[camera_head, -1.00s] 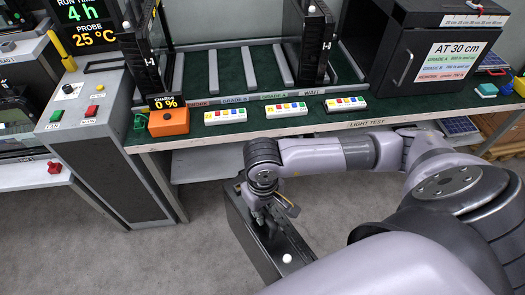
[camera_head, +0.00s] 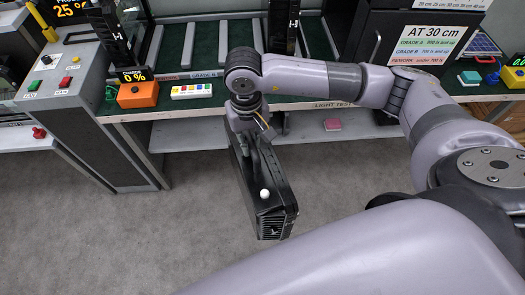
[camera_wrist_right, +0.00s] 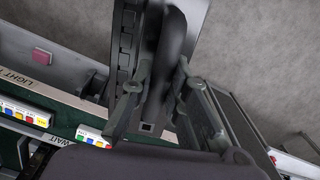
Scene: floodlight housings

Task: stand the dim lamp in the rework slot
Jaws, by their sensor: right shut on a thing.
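A black lamp housing (camera_head: 284,205) with a white knob on top hangs from my right gripper (camera_head: 252,138), in front of the bench and above the floor. The gripper is shut on its top handle; the wrist view shows the fingers (camera_wrist_right: 160,95) on either side of the dark handle (camera_wrist_right: 177,38). Whether this lamp is the dim one cannot be told. The REWORK label (camera_head: 170,77) is on the front edge of the slotted rack (camera_head: 225,71), at its left end. My arm hides the rack's right-hand labels. My left gripper is out of view.
Two more black housings marked H stand upright, one at the rack's left (camera_head: 112,38), one behind my arm (camera_head: 291,28). An orange charge meter (camera_head: 137,95) and a white button strip (camera_head: 191,90) line the bench front. A dark test box (camera_head: 405,45) stands right.

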